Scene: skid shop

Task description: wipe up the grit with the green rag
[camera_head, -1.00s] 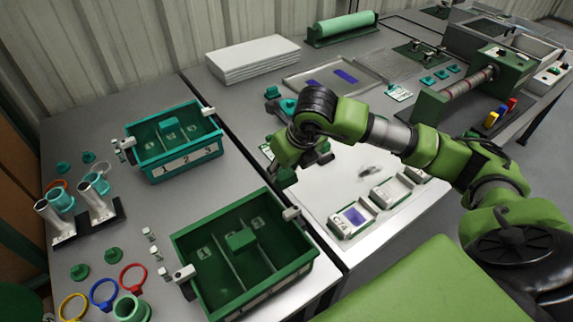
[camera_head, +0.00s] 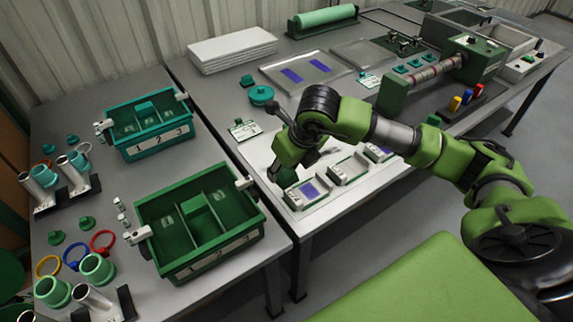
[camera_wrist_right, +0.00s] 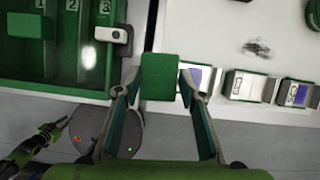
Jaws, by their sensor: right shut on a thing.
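My right gripper (camera_head: 278,176) is shut on the green rag (camera_wrist_right: 159,77), which shows as a small green block between the fingertips in the wrist view. In that view the gripper (camera_wrist_right: 160,85) is over the front edge of the white board (camera_wrist_right: 212,25), left of the small trays. The grit (camera_wrist_right: 257,47) is a dark grey smear on the white board, right of and beyond the rag and apart from it.
Small trays (camera_head: 343,172) line the board's front edge close to the gripper. A green divided bin (camera_head: 247,207) and a teal one (camera_head: 188,131) stand on the left table.

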